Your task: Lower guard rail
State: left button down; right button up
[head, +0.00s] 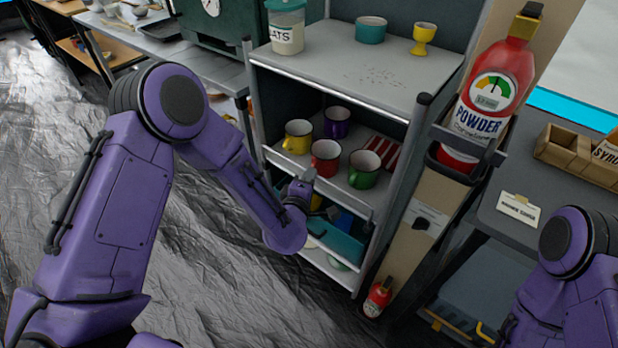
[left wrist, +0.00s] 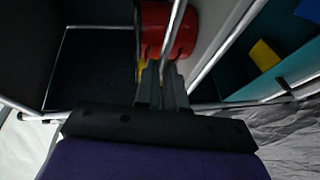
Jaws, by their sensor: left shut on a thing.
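The guard rail is a thin pale bar (head: 345,204) along the front edge of the shelf that holds the mugs. My left gripper (head: 304,180) is at this rail, in front of the red mug. In the left wrist view the dark fingers (left wrist: 162,84) are shut on the metal bar (left wrist: 174,42). The fingertips are small and partly hidden by the wrist in the head view. My right arm shows at the right edge of the head view, but its gripper is out of sight.
Behind the rail stand a yellow mug (head: 298,137), a red mug (head: 325,157), a green mug (head: 364,170) and a purple mug (head: 337,122). A red powder extinguisher (head: 495,90) hangs right of the shelf. A teal bin (head: 335,240) sits below.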

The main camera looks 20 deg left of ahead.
pick_arm(q)
jog(key=shift+f, duration=0.1)
notch_tip(320, 180, down, 3)
jog(key=b, duration=0.2)
jog(key=shift+f+b, duration=0.2)
jog(key=shift+b, duration=0.1)
jog(key=c, duration=1.2)
grip_release()
